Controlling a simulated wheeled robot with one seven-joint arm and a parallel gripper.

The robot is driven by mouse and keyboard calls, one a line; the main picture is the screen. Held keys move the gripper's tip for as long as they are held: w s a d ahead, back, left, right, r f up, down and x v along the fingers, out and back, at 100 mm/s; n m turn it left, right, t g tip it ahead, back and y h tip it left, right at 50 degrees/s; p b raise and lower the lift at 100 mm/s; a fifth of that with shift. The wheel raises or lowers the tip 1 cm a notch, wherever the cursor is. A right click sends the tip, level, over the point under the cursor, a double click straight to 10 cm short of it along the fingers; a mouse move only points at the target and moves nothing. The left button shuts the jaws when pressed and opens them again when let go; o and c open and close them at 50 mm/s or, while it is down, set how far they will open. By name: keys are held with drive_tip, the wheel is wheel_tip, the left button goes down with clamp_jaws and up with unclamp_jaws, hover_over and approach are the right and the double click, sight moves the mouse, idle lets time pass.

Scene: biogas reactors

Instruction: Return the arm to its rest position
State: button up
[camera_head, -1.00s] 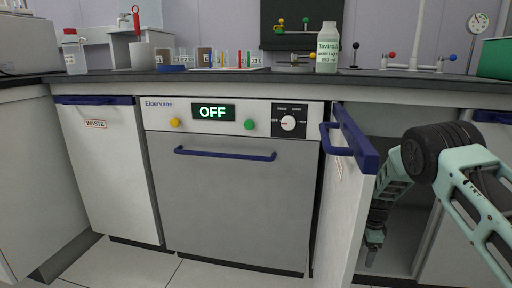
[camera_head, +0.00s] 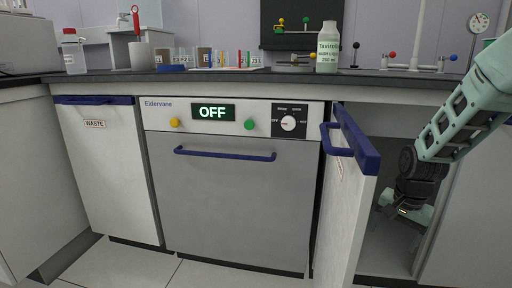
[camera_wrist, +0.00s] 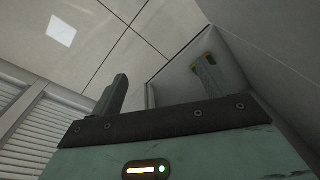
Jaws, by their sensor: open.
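My arm reaches in from the right of the head view, in front of the open cabinet (camera_head: 385,245) beside the dishwasher-like machine. My gripper (camera_head: 400,208) is low, at the cabinet opening and to the right of its open door (camera_head: 342,215). In the wrist view my gripper (camera_wrist: 160,85) has its two fingers well apart with nothing between them. Its exact distance from the door and cabinet walls cannot be told.
The door with a blue handle (camera_head: 355,140) sticks out left of my arm. The machine (camera_head: 235,210) reads OFF and is shut. The worktop (camera_head: 230,77) above bears a white bottle (camera_head: 327,48), tubes and molecule models.

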drive_tip(key=s+a+r+n+t, duration=0.1)
drive_tip(key=s+r+n, duration=0.2)
drive_tip(key=s+n, duration=0.35)
drive_tip(key=s+a+r+n, duration=0.1)
drive_tip(key=s+r+n, duration=0.2)
drive_tip(key=s, duration=0.7)
drive_tip(key=s+a+r+n+g+p, duration=0.1)
drive_tip(key=s+a+r+n+p, duration=0.4)
drive_tip(key=a, duration=0.4)
drive_tip(key=s+a+r+n+g+p, duration=0.25)
drive_tip(key=s+a+r, duration=0.25)
drive_tip(key=s+a, duration=0.3)
wheel_tip(320, 180, up, 37)
drive_tip(key=a+p, duration=0.1)
drive_tip(key=p, duration=3.7)
drive_tip(key=shift+w+r+t, duration=0.2)
drive_tip(key=shift+t, duration=0.25)
